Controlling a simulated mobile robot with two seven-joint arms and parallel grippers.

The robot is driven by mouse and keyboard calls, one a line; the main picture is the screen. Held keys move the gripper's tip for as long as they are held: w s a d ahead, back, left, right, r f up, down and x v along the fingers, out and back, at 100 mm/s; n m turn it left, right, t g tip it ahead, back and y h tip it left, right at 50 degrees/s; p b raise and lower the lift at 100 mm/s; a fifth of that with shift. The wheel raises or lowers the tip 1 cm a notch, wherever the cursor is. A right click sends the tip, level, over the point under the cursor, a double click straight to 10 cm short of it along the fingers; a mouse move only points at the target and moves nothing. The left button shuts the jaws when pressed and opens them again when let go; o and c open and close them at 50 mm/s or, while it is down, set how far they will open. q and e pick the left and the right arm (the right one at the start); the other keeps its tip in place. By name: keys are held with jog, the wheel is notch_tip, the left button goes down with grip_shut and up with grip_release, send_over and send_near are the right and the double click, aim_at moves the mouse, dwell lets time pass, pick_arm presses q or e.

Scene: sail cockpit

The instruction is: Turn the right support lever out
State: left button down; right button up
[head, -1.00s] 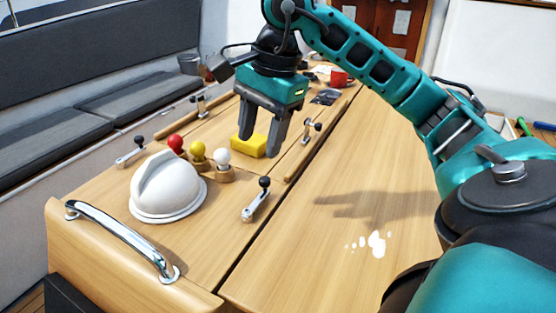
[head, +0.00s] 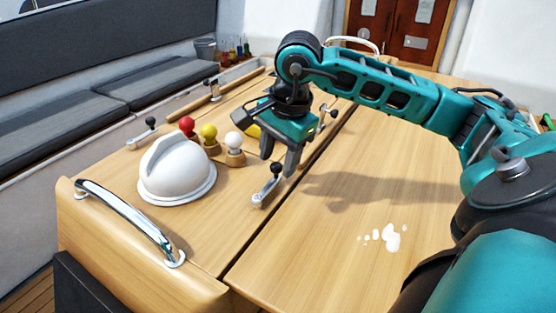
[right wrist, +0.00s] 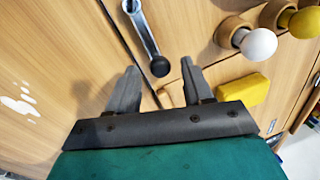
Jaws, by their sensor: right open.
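The right support lever (head: 266,191) is a short metal arm with a black ball knob, lying on the wooden table top near the seam. Its knob is at the far end, and in the right wrist view the lever (right wrist: 145,32) points toward my gripper. My right gripper (head: 279,162) is open and empty, fingers pointing down, close above the knob. In the right wrist view the knob sits just ahead of the gap between the fingertips (right wrist: 158,84); I cannot tell whether they touch it. My left gripper is not in view.
A white dome (head: 178,177) stands left of the lever, with red (head: 187,125), yellow (head: 209,132) and white (head: 233,140) knobs behind it. A yellow block (right wrist: 243,90) lies near the gripper. Another lever (head: 142,134) is far left. The right table leaf is mostly clear, with white spots (head: 389,237).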

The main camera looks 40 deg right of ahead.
jog(key=shift+w+f, duration=0.1)
jog(key=shift+f, duration=0.45)
grip_shut()
dwell(0.4)
